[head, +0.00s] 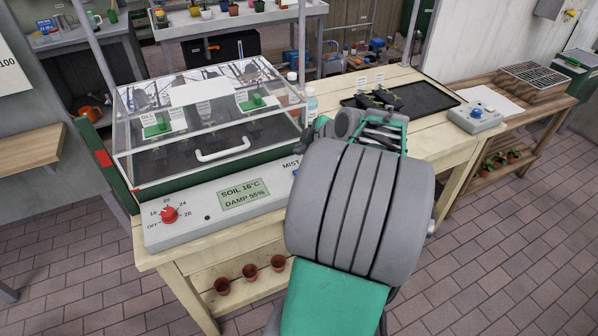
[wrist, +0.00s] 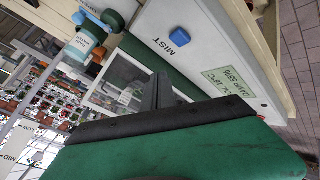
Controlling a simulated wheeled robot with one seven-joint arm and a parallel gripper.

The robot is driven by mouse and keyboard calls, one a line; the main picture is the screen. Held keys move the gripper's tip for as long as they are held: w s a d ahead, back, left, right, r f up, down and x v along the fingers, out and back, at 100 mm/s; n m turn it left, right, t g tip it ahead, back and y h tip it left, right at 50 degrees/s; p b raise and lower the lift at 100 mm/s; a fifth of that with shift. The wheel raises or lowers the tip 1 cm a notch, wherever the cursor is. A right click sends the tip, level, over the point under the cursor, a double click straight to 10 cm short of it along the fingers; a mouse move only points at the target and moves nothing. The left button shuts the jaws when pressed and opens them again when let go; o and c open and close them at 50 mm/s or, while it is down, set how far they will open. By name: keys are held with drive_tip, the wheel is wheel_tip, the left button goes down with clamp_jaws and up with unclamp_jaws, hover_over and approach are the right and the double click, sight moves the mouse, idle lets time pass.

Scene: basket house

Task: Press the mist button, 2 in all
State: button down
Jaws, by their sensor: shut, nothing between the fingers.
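The blue mist button (wrist: 180,37) sits on the pale grey control panel beside the word MIST in the wrist view. In the head view only a sliver of its blue edge shows beside the MIST label, with my arm in front of the rest. My gripper (wrist: 161,76) is shut and empty. In the wrist view its dark fingertips lie below the button in the picture and apart from it. In the head view my arm hides the fingertips. The control panel (head: 175,236) has a display reading SOIL 16°C, DAMP 55%.
A clear-lidded propagator (head: 205,120) with a white handle stands behind the panel. A red dial (head: 169,214) is at the panel's left. Bottles (head: 310,103) stand beside the propagator. A grey box with a blue knob (head: 476,116) and a black tray (head: 425,97) are at right.

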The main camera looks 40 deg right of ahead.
idle(0.3)
wheel_tip(320, 180, up, 4)
drive_tip(key=p, duration=1)
drive_tip(key=shift+f, duration=0.1)
drive_tip(key=shift+f, duration=0.1)
wheel_tip(320, 180, down, 8)
drive_tip(key=b, duration=0.3)
drive_tip(key=shift+r+b, duration=0.2)
drive_tip(key=shift+b, duration=0.15)
drive_tip(key=shift+f+b, duration=0.5)
drive_tip(key=shift+b, duration=0.05)
idle(0.8)
